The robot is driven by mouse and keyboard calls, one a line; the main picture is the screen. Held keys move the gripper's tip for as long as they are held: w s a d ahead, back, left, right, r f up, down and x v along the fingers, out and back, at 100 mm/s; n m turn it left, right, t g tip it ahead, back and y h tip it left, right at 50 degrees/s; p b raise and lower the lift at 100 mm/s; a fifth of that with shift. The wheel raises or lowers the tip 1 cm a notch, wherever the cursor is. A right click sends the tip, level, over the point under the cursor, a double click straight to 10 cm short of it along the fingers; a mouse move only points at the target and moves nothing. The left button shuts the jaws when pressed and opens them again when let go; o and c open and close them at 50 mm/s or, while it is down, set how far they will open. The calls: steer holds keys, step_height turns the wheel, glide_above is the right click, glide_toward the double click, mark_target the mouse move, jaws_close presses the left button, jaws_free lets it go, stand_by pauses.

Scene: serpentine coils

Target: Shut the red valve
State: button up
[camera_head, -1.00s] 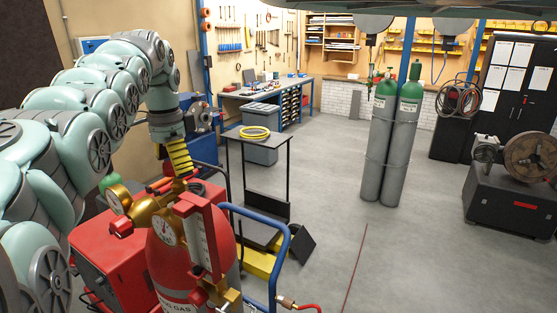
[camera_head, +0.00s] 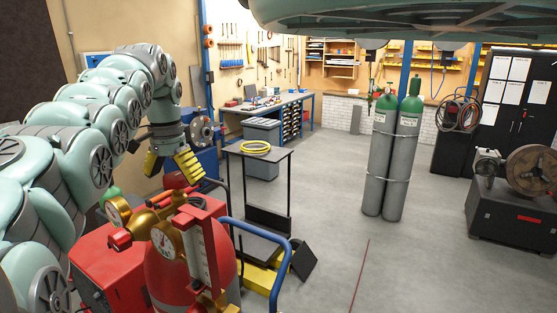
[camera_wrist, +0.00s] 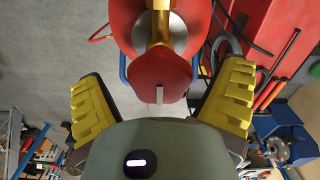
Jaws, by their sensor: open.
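The red valve (camera_head: 175,181) is a red knob on top of the red gas cylinder (camera_head: 235,262), on a brass fitting, in the head view. In the wrist view the red valve (camera_wrist: 160,78) lies between the yellow fingers, with a gap on each side. My gripper (camera_head: 172,166) is open above the knob and points down. Its open fingers also show in the wrist view (camera_wrist: 162,98), and neither appears to touch the knob. The lower part of the valve is partly hidden by the gauges and fitting.
Pressure gauges (camera_head: 165,243) and a red flow meter (camera_head: 203,250) stand close in front of the valve. A blue cart handle (camera_head: 285,250) curves to the right. A black stand (camera_head: 262,160) holds a yellow coil. Open floor lies further right.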

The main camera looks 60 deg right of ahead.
steer(key=n, duration=0.7)
steer(key=shift+s+d+b, duration=0.1)
steer(key=shift+s+b, duration=0.05)
steer(key=shift+b, duration=0.2)
steer(key=n, duration=0.6)
steer(key=shift+d+r+n+p, duration=0.1)
steer(key=shift+r+n+p, duration=0.2)
steer(key=shift+n+p, duration=0.8)
steer(key=p, duration=0.2)
steer(key=shift+n+p, duration=0.4)
steer(key=n+p, duration=0.1)
steer(key=p, duration=0.3)
steer(key=n+p, duration=0.1)
steer(key=p, duration=0.4)
steer(key=shift+s+r, duration=0.1)
